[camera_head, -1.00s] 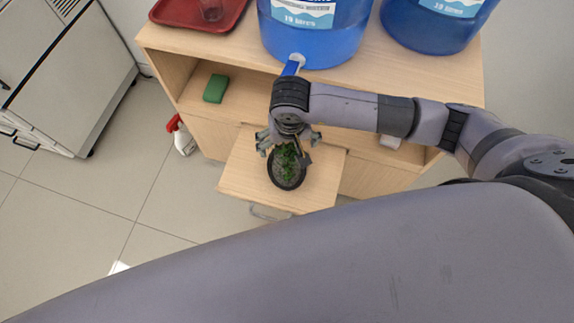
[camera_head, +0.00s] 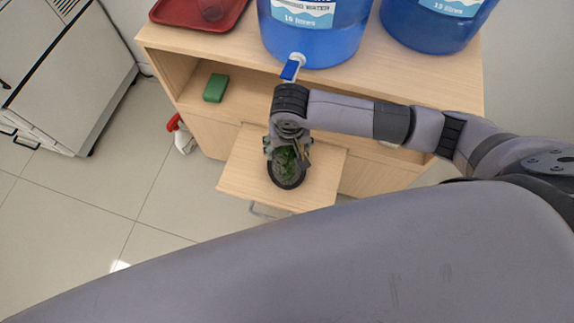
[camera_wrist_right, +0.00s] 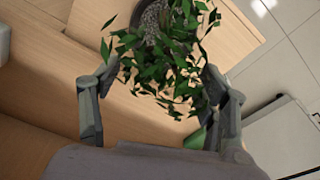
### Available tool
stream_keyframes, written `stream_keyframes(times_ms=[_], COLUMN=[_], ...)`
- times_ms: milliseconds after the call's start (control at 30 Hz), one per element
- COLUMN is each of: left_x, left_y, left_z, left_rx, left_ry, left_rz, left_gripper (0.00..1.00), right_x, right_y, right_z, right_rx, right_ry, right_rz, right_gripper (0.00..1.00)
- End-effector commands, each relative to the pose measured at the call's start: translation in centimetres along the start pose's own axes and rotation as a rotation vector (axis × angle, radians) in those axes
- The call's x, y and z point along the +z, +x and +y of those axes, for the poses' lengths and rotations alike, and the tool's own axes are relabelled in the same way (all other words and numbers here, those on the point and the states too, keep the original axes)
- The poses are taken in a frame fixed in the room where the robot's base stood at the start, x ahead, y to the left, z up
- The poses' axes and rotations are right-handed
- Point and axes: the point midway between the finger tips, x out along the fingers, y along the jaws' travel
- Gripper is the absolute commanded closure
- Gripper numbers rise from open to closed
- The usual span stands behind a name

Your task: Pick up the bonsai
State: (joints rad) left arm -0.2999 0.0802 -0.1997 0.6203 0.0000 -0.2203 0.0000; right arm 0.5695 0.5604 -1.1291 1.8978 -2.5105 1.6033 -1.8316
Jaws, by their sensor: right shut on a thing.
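The bonsai (camera_head: 285,168) has green leaves and a dark round pot. It is on the light wood pull-out board (camera_head: 240,176) at the front of the cabinet. My right gripper (camera_head: 287,150) is over it from above, shut on its foliage. In the right wrist view the leaves of the bonsai (camera_wrist_right: 165,62) fill the space between the two fingers of my right gripper (camera_wrist_right: 160,95), with the pot behind them. Whether the pot still touches the board is hard to tell. My left gripper is not in view.
Blue water jugs (camera_head: 315,35) stand on the cabinet top, one tap just behind my right wrist. A red tray (camera_head: 190,12) is at the back left. A green box (camera_head: 215,88) is on the shelf. A spray bottle (camera_head: 181,135) stands on the floor, left of the cabinet.

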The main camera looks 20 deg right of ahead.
Motion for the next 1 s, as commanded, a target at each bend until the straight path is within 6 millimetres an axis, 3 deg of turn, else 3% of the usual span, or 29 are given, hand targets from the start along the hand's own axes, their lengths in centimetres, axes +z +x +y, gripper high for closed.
stream_keyframes(times_ms=[733,1000], left_x=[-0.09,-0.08], left_y=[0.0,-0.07], left_z=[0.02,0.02], left_rx=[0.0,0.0], left_ry=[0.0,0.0], left_rz=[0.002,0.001], left_gripper=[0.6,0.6], right_x=[0.0,-0.1], right_y=[0.04,-0.13], right_z=[0.1,0.05], right_rx=[0.003,0.001], right_ry=[0.001,0.001], right_rz=[0.0,0.002], right_gripper=[0.93,0.93])
